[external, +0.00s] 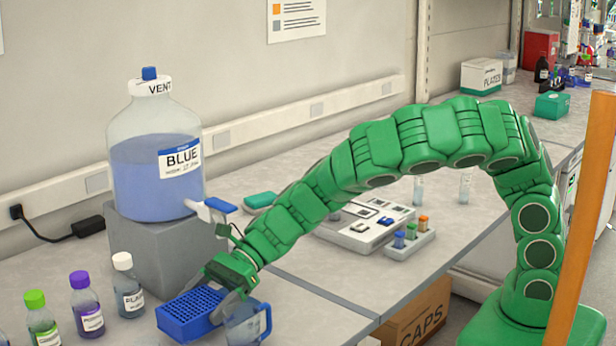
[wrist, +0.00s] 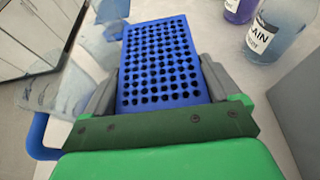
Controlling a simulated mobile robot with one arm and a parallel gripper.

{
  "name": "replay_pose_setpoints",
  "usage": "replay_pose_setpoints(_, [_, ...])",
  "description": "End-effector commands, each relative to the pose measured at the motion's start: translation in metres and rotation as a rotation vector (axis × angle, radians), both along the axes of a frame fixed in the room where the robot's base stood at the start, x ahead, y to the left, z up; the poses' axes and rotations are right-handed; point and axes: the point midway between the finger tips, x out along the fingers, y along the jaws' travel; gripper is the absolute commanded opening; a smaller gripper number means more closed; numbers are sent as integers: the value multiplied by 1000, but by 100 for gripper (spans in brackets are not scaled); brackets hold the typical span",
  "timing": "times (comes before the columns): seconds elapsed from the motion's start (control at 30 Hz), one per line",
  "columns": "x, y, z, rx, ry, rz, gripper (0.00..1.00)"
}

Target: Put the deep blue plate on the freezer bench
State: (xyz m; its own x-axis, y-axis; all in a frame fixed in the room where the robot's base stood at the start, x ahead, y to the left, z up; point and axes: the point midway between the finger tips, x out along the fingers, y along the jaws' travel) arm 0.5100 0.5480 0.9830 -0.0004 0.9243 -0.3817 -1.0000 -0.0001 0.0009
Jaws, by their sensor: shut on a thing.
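The deep blue plate (external: 190,314) is a block with a grid of round wells. It is at the front of the bench (external: 285,315) in the external view, below the blue carboy. My gripper (external: 226,290) is shut on it. In the wrist view the plate (wrist: 158,62) lies between my two grey fingers (wrist: 158,88), one at each long side. I cannot tell whether the plate touches the bench. No bench is visibly marked as the freezer bench.
A clear jug with a blue handle (external: 265,321) stands close right of the plate. Several capped bottles, one white-capped (external: 127,286), stand to the left. The carboy (external: 155,155) sits on a grey block (external: 165,250) behind. A rack of small vials (external: 410,243) is farther right.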

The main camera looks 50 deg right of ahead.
Motion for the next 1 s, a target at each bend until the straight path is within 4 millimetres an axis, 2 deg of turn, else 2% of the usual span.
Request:
replay_pose_setpoints(0.2, [-1,15,0,0,-1,1,59])
replay_pose_setpoints(0.5, [0,13,-30,-1,2,-1,59])
replay_pose_setpoints(1.0, [0,13,-37,-1,-1,-1,59])
